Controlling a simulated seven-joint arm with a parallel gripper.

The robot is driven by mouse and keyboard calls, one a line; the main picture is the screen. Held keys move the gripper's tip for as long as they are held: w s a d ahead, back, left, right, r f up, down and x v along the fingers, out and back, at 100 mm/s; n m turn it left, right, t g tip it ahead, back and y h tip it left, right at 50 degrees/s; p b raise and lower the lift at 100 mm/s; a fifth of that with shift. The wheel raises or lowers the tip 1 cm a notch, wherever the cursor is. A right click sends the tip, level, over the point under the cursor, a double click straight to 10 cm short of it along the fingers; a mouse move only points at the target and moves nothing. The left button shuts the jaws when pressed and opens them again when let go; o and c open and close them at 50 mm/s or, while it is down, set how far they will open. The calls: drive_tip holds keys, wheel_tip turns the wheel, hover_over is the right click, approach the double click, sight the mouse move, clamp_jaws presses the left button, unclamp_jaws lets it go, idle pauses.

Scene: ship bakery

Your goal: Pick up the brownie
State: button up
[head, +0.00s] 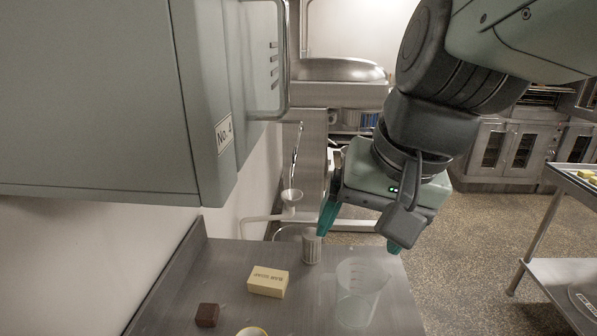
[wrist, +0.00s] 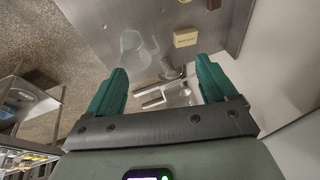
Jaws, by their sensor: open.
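The brownie (head: 207,315) is a small dark brown block lying on the metal counter, at the bottom left of the head view. In the wrist view a brown block (wrist: 213,4), cut by the top edge, looks like the same brownie. My gripper (head: 360,232) is open and empty, with teal fingers. It is over the far right end of the counter, above and well apart from the brownie. In the wrist view the two fingers (wrist: 161,66) are spread wide with nothing held between them.
A pale bar of soap (head: 268,281) lies right of the brownie. A clear jug (head: 358,292) and a small metal can (head: 312,247) stand farther right. A round-rimmed item (head: 252,331) is cut by the bottom edge. A green cabinet (head: 100,100) overhangs the counter's left side.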

drive_tip(key=w+a+f+m+g+y, duration=0.5)
drive_tip(key=w+a+f+m+y, duration=0.1)
drive_tip(key=w+a+f, duration=0.95)
drive_tip(key=w+a+f+m+y, duration=0.1)
drive_tip(key=a+f+m+y, duration=0.25)
drive_tip(key=a+f, duration=0.55)
drive_tip(key=m+y, duration=0.2)
drive_tip(key=m, duration=0.5)
approach(201, 310)
drive_tip(key=a, duration=0.1)
drive_tip(key=s+a, duration=0.1)
drive_tip(key=shift+a+f+t+h, duration=0.1)
drive_tip(key=shift+a+t+h, duration=0.15)
drive_tip(key=shift+t, duration=0.05)
drive_tip(key=shift+a+f, duration=0.2)
drive_tip(key=shift+f, duration=0.1)
drive_tip(key=x, duration=0.7)
drive_tip(key=shift+w+a, duration=0.1)
drive_tip(key=shift+w, duration=0.05)
drive_tip(key=c, duration=1)
